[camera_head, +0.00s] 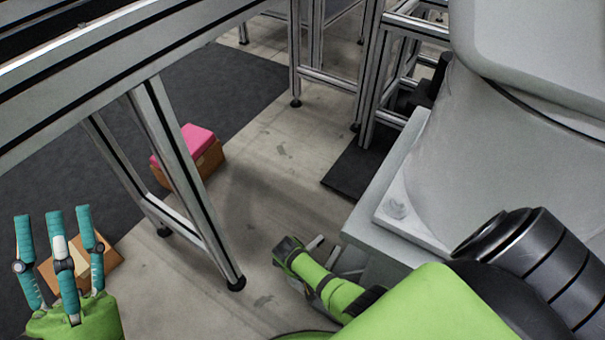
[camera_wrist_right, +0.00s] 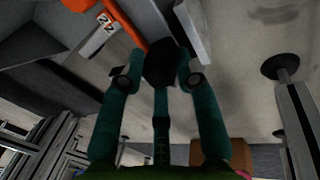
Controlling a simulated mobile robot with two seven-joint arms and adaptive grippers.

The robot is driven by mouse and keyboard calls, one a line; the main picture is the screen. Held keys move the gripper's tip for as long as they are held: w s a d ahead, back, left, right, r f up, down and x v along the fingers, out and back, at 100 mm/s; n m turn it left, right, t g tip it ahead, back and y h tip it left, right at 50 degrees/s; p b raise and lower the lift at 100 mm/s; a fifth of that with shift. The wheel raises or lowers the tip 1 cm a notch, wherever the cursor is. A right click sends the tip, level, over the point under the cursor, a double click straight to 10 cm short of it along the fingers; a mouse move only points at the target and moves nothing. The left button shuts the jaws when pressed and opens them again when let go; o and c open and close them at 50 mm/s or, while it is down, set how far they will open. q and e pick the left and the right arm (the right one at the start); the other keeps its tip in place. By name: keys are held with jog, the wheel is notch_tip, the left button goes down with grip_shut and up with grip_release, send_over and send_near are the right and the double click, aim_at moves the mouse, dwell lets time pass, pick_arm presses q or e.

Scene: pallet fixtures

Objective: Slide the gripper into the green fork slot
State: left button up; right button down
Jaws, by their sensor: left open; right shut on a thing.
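My left gripper (camera_head: 54,216) is at the lower left of the head view. Its three teal fingers point up, spread apart, with nothing between them. In the right wrist view, my right gripper (camera_wrist_right: 160,75) has its teal fingers closed around a dark block (camera_wrist_right: 161,63). An orange part (camera_wrist_right: 122,22) with a pale numbered label lies just beyond the fingers; I cannot tell whether it joins the block. The right fingertips are not clear in the head view. I cannot make out a green fork slot in either view.
An aluminium frame table (camera_head: 150,75) spans the upper left, its legs reaching the floor. An open brown box with a pink top (camera_head: 196,143) sits behind a leg. Another brown box (camera_head: 103,262) is behind my left fingers. A large grey machine base (camera_head: 455,160) stands at right.

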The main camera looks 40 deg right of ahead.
jog(key=shift+w+r+p, duration=0.1)
jog(key=shift+r+p, duration=0.25)
jog(key=shift+r, duration=0.25)
jog(key=shift+r+p, duration=0.2)
jog(key=shift+p, duration=0.2)
jog(key=shift+r, duration=0.25)
jog(key=shift+d+r+p, duration=0.1)
jog(key=shift+r+p, duration=0.3)
jog(key=shift+p, duration=0.25)
pick_arm(q)
jog(key=w+a+f+n+g+y, duration=0.1)
jog(key=w+a+f+g+y, duration=0.1)
jog(key=f, duration=0.6)
jog(key=w+a+f+n+g+y, duration=0.1)
jog(key=w+a+f+g+y, duration=0.1)
jog(key=f+g+y, duration=0.3)
jog(key=shift+w+f+n+g+p, duration=0.35)
jog(key=shift+f+g, duration=0.95)
jog(key=shift+f, duration=0.85)
pick_arm(e)
jog(key=shift+r, duration=0.35)
